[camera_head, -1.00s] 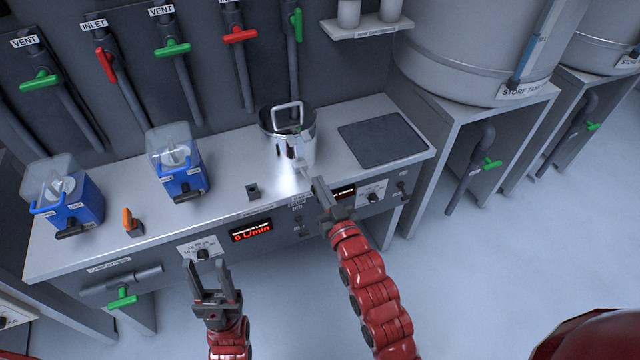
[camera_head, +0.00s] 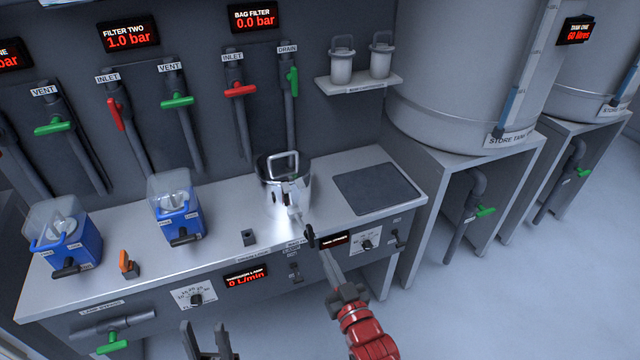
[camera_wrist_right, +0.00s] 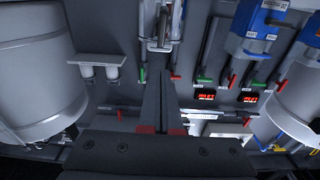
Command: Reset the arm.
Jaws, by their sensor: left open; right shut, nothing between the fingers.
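The bench (camera_head: 225,225) carries two blue units with clear covers (camera_head: 178,210) (camera_head: 65,240), an orange-handled switch (camera_head: 128,264) and a dark square plate (camera_head: 378,188). Pipes with red and green valves line the wall. A store tank (camera_head: 460,80) stands right. The right floor (camera_head: 520,290) is clear.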

